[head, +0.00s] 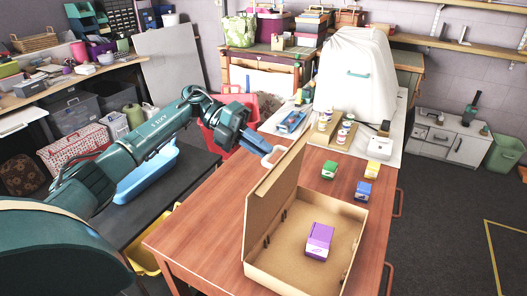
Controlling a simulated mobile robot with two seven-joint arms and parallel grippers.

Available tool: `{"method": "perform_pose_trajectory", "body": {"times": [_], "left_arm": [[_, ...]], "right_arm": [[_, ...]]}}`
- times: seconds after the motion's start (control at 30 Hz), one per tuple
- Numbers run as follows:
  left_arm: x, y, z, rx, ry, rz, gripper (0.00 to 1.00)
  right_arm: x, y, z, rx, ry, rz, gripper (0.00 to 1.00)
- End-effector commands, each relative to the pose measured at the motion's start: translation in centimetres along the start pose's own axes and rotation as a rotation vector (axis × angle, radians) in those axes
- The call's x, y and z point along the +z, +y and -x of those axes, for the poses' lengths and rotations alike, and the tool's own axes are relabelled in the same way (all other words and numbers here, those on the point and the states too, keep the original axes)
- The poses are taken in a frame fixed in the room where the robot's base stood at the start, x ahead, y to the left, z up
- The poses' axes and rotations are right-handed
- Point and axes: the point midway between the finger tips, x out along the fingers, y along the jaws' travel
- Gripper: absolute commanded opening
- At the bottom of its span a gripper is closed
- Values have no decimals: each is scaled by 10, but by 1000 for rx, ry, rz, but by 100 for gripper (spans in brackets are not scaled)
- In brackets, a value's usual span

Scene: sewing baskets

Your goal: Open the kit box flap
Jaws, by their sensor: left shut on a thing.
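The brown cardboard kit box (345,235) stands on the near end of the wooden table. Its flap (272,205) is raised along the box's left side, roughly upright, so the inside shows. A purple and white small box (319,240) lies on the box's floor. My left gripper (275,156) reaches in from the left and is shut on the flap's upper edge, towards its far end. The flap partly hides the fingertips. My right gripper is out of view.
The table (205,222) is bare left of the flap.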

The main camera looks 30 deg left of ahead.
Motion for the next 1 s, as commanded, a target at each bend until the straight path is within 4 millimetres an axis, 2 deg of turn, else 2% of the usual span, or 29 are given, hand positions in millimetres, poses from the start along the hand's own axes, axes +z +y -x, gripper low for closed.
{"method": "perform_pose_trajectory", "body": {"times": [0.03, 0.57, 0.6, 0.8, 0.87, 1.0], "left_arm": [[0, 6, 0, 10, 0, 7, 0], [-2, 12, -1, 17, 7, 14, 0], [-2, 12, -1, 17, 7, 14, 12], [-2, 11, -1, 15, 8, 13, 28], [-2, 10, -1, 14, 7, 12, 32], [-1, 8, 0, 11, 5, 9, 32]], "right_arm": [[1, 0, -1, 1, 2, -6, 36], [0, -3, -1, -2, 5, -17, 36], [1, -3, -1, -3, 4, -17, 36], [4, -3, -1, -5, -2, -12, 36], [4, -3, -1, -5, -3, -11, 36], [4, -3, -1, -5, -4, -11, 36]]}}
